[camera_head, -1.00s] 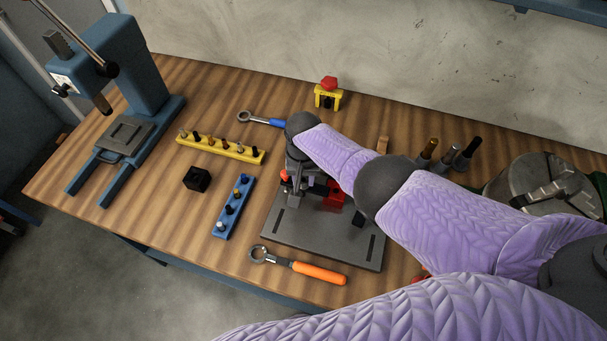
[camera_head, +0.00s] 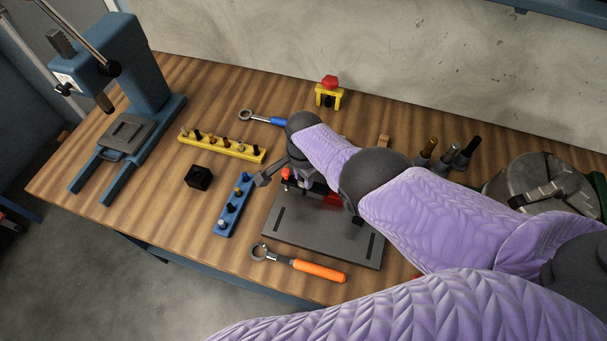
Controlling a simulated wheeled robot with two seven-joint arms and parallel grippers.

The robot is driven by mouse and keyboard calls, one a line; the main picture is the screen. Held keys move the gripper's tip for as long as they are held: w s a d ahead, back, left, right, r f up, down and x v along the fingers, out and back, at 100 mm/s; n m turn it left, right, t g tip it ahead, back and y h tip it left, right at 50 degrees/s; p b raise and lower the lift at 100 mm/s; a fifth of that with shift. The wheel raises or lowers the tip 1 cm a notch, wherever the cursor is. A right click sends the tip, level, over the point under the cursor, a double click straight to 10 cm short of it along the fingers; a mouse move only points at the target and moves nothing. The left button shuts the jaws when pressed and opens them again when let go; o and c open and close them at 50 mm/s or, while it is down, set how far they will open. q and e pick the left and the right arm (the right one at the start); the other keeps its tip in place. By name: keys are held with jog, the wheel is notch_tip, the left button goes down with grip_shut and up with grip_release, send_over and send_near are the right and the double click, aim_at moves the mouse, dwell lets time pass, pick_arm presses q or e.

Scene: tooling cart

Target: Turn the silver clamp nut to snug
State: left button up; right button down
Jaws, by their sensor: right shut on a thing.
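My right gripper (camera_head: 290,180) reaches down over the red clamp fixture (camera_head: 332,199) on the dark grey slotted baseplate (camera_head: 290,222). It is shut at the top of the fixture, where the silver clamp nut sits. The nut is hidden by the fingers and wrist, so I cannot see how far it is turned. A small orange-red tip (camera_head: 286,173) shows beside the gripper. My forearm covers the fixture's right and back parts. My left gripper is not in view.
An orange-handled ring wrench (camera_head: 318,271) lies at the plate's front edge, a blue-handled one (camera_head: 262,118) behind. Yellow (camera_head: 222,147) and blue (camera_head: 232,205) bit racks and a black block (camera_head: 198,177) are left. A blue press (camera_head: 140,75) stands far left, a chuck (camera_head: 540,182) right.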

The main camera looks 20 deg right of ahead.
jog(key=shift+m, duration=0.5)
jog(key=shift+w, duration=0.1)
jog(key=shift+c, duration=2.1)
grip_release()
notch_tip(320, 180, up, 10)
jog(key=p, duration=0.8)
jog(key=shift+p, duration=0.3)
jog(key=shift+f, duration=0.1)
